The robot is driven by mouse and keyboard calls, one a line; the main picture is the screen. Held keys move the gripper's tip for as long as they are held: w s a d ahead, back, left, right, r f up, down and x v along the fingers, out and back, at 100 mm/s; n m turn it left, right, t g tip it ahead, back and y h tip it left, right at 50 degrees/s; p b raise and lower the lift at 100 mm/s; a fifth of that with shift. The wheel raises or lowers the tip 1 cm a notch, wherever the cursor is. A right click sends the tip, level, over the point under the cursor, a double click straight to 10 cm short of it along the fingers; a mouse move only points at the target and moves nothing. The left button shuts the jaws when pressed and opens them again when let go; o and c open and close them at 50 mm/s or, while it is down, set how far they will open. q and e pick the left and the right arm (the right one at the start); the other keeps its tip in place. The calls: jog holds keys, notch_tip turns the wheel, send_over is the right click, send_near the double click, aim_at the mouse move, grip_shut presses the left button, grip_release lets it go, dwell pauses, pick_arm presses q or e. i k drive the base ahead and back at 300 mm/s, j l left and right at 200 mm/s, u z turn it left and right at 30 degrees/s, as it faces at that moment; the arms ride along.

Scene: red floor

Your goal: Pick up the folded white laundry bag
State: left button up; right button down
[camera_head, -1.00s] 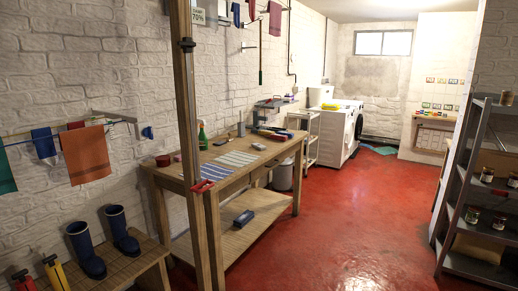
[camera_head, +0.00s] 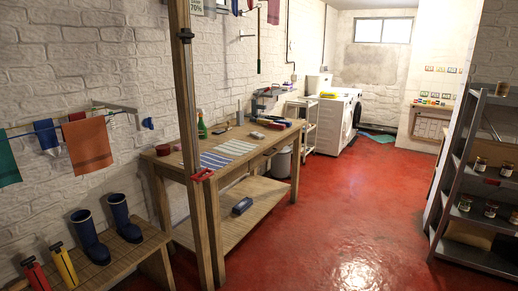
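I cannot make out a folded white laundry bag for certain in the head view. Flat striped cloths (camera_head: 228,153), white and blue, lie on the wooden workbench (camera_head: 170,168) left of centre. A white washing machine (camera_head: 333,125) stands at the back with a yellow item (camera_head: 329,95) on top. A white shelf cart (camera_head: 309,128) stands beside it. Neither of my grippers is in view.
A wooden post (camera_head: 190,130) stands in front of the workbench. Boots (camera_head: 89,240) sit on a low bench (camera_head: 120,262) at left. A grey metal shelf (camera_head: 448,180) with jars stands at right. The red floor (camera_head: 330,220) between is clear.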

aim_at(257, 135)
jog(key=i+l+z, duration=0.25)
jog(key=i, duration=0.2)
jog(key=i+z, duration=0.25)
jog(key=i, duration=0.2)
jog(key=i+z, duration=0.2)
jog(key=i, duration=1.15)
jog(key=i+u, duration=0.15)
jog(key=i, duration=0.5)
jog(key=i+l+u, duration=0.15)
jog(key=i, duration=0.5)
jog(key=i+l+u, duration=0.25)
jog(key=i+u, duration=0.2)
jog(key=i+l+u, duration=0.85)
jog(key=i+l, duration=0.05)
jog(key=l, duration=0.05)
